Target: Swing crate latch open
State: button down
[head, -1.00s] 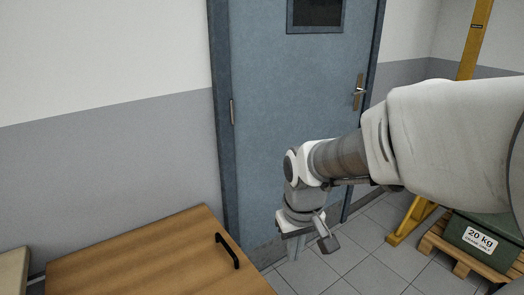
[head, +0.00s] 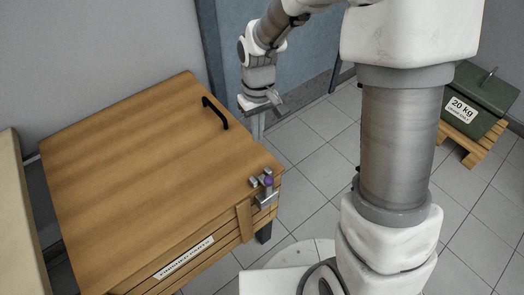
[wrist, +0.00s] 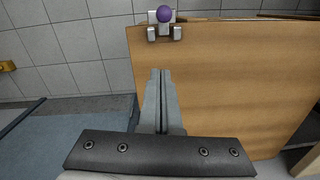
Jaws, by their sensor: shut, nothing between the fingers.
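The wooden crate (head: 130,150) stands at the left in the head view, its lid down. The metal latch (head: 266,199) with a purple knob (head: 268,181) is at the near right corner of the crate, at the lid's edge. In the wrist view the latch bracket (wrist: 153,34) and purple knob (wrist: 164,14) show at the top, beyond the fingertips. My gripper (head: 258,136) points down beside the crate's far right side, apart from the latch. In the wrist view my gripper (wrist: 160,72) has its fingers together, with nothing between them.
A black handle (head: 217,111) rises from the lid near my gripper. A blue door (head: 315,60) stands behind. A green 20 kg box (head: 480,95) sits on a pallet (head: 467,145) at the right.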

jog(key=b, duration=0.2)
send_over(264, 176)
jog(key=w+a, duration=0.1)
jog(key=w, duration=0.2)
jog(key=f, duration=1)
jog(key=shift+a, duration=0.2)
jog(key=shift+s+d+b, duration=0.2)
jog(key=shift+s+d, duration=0.05)
jog(key=shift+s, duration=0.25)
jog(key=shift+s+d+b, duration=0.15)
jog(key=shift+s+d, duration=0.05)
jog(key=shift+s, duration=0.25)
jog(key=shift+s+d+f, duration=0.15)
jog(key=shift+s+d, duration=0.15)
jog(key=shift+s, duration=0.3)
jog(key=shift+s+d, duration=0.1)
